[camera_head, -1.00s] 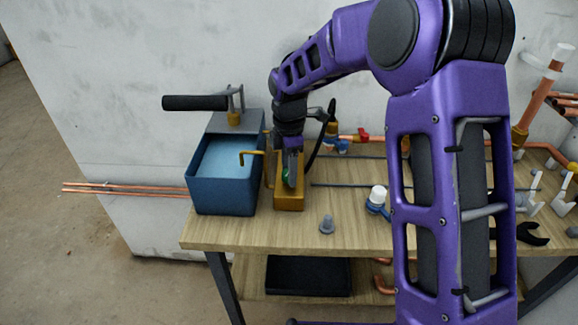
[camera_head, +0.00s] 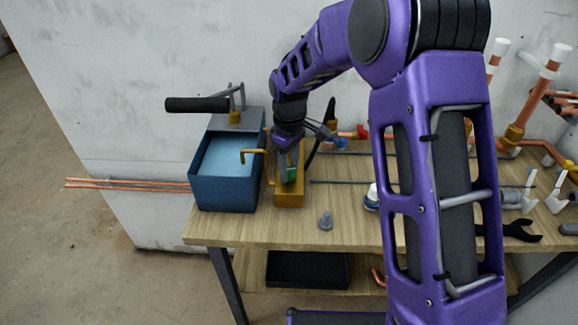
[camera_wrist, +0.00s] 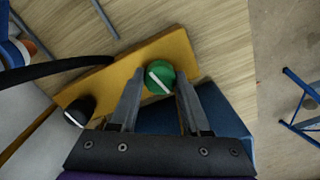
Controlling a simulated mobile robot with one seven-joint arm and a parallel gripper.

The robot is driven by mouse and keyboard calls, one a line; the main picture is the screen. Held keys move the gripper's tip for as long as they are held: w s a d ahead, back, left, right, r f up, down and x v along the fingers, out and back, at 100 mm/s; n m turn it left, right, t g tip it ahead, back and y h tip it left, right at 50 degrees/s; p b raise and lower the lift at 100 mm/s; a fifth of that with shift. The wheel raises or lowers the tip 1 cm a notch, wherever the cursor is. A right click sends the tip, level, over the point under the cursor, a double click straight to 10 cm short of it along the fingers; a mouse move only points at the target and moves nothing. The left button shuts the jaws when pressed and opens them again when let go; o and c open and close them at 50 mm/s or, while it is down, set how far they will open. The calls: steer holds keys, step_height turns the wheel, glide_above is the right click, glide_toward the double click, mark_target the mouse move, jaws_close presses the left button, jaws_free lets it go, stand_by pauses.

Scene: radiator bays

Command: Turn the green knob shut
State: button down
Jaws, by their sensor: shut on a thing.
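The green knob (camera_wrist: 159,77) sits on top of a yellow block (camera_wrist: 181,47) in the wrist view, with a white line across its face running from upper left to lower right. In the head view the knob (camera_head: 292,174) shows partly, behind my gripper, on the block (camera_head: 289,198). My gripper (camera_wrist: 156,88) has one finger on each side of the knob and is shut on it. In the head view my gripper (camera_head: 288,165) comes down from above onto the block. A black knob (camera_wrist: 80,111) sits on the same block to the left in the wrist view.
A blue tank (camera_head: 226,193) with pale water stands left of the block, with a bent yellow pipe (camera_head: 252,153) at its side. Pipes and a black wrench (camera_head: 515,231) lie to the right.

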mark_target(289, 169)
steer(key=shift+m, duration=1.3)
steer(key=shift+c, duration=1.8)
jaws_free()
steer(key=shift+r, duration=0.1)
step_height(289, 169, up, 17)
steer(key=p, duration=0.2)
steer(key=shift+r, duration=0.15)
